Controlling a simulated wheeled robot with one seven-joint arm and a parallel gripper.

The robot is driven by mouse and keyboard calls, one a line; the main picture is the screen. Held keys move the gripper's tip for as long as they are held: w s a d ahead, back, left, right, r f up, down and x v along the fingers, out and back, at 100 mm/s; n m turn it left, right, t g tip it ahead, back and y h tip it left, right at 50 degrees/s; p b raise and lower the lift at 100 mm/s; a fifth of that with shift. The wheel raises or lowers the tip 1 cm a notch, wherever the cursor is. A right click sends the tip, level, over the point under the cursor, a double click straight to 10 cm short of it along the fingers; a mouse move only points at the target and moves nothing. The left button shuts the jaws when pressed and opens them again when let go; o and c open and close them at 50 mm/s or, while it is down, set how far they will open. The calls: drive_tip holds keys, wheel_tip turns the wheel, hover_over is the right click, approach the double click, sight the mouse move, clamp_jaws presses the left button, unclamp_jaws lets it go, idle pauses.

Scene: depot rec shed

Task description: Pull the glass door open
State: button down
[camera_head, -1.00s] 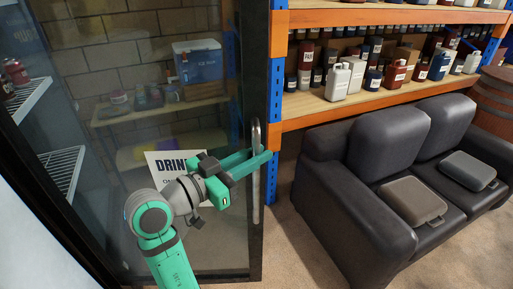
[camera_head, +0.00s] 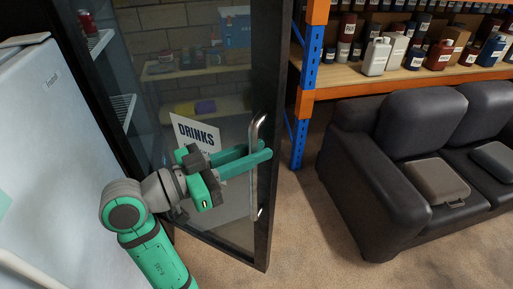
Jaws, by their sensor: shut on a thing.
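The glass door (camera_head: 232,222) has a dark frame and a paper sign reading "DRINKS" behind or on its glass. It stands ajar, its right edge swung out toward me. A vertical metal handle (camera_head: 256,185) runs near that right edge. My gripper (camera_head: 262,153), with green fingers, reaches from the left across the glass and is shut on the handle. Part of the handle and the sign is hidden by the fingers and wrist.
A white fridge-like cabinet (camera_head: 65,150) stands close on the left. A black sofa (camera_head: 385,190) with cases on its seats is at the right. An orange-and-blue shelf rack (camera_head: 306,90) stands behind. Carpet (camera_head: 310,245) is clear between door and sofa.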

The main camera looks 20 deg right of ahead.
idle(0.3)
drive_tip(key=c, duration=2)
unclamp_jaws()
drive_tip(key=shift+a, duration=0.15)
drive_tip(key=v, duration=1)
drive_tip(key=shift+s+a, duration=0.1)
drive_tip(key=shift+a, duration=0.15)
